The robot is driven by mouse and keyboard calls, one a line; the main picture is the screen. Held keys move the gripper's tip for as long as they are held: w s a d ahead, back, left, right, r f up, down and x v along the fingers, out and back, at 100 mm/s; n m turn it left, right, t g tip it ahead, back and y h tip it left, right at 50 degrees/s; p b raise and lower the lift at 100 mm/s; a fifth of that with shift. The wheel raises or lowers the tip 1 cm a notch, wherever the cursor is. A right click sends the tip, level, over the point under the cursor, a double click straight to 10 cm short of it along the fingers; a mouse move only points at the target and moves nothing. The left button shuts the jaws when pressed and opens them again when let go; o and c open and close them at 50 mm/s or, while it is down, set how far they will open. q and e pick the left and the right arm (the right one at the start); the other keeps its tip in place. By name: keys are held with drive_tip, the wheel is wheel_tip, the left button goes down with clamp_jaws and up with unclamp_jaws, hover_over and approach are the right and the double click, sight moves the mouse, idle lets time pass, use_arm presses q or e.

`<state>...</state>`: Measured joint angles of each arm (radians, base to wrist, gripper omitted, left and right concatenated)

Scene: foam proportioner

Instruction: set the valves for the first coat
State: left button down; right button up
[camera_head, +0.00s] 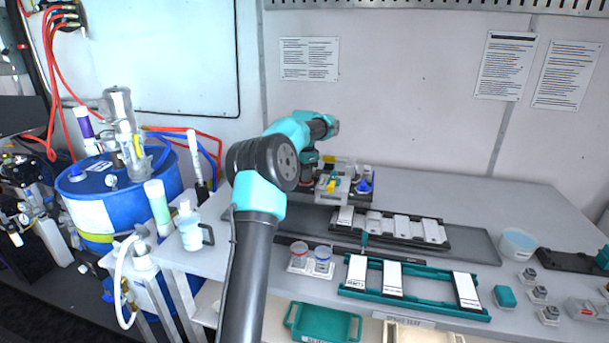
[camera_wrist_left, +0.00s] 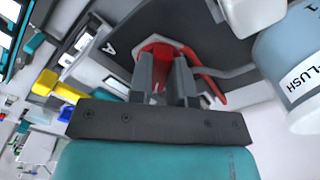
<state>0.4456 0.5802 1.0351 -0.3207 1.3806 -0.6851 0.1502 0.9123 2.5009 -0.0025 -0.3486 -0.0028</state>
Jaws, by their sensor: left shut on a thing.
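My left gripper (camera_head: 306,178) is at the left side of the grey valve unit (camera_head: 335,188) at the back of the bench, partly hidden by its own arm. In the left wrist view, its fingers (camera_wrist_left: 165,78) are shut on a red valve handle (camera_wrist_left: 157,50), with a letter A on the dark plate beside it. A yellow handle (camera_wrist_left: 50,86) and a blue one (camera_wrist_left: 67,113) are apart from the fingers. They also show in the head view, as a yellow part (camera_head: 331,185) and a blue part (camera_head: 364,186). The exact angle of the red handle is unclear. My right gripper is out of view.
A FLUSH container (camera_wrist_left: 292,70) is close to the fingers' right in the wrist view. A dark tray (camera_head: 470,243) with white panels and a teal rack (camera_head: 422,301) are in front. Two small cups (camera_head: 322,258) are near the arm. A blue drum (camera_head: 140,190) stands left.

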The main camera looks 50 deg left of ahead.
use_arm(q)
drive_tip(key=m, duration=0.4)
drive_tip(key=shift+a+m, duration=0.15)
drive_tip(key=shift+m, duration=0.15)
drive_tip(key=m, duration=0.3)
drive_tip(key=shift+w+m, duration=0.1)
drive_tip(key=shift+m, duration=0.2)
drive_tip(key=c, duration=1.1)
unclamp_jaws()
drive_tip(key=shift+o, duration=0.2)
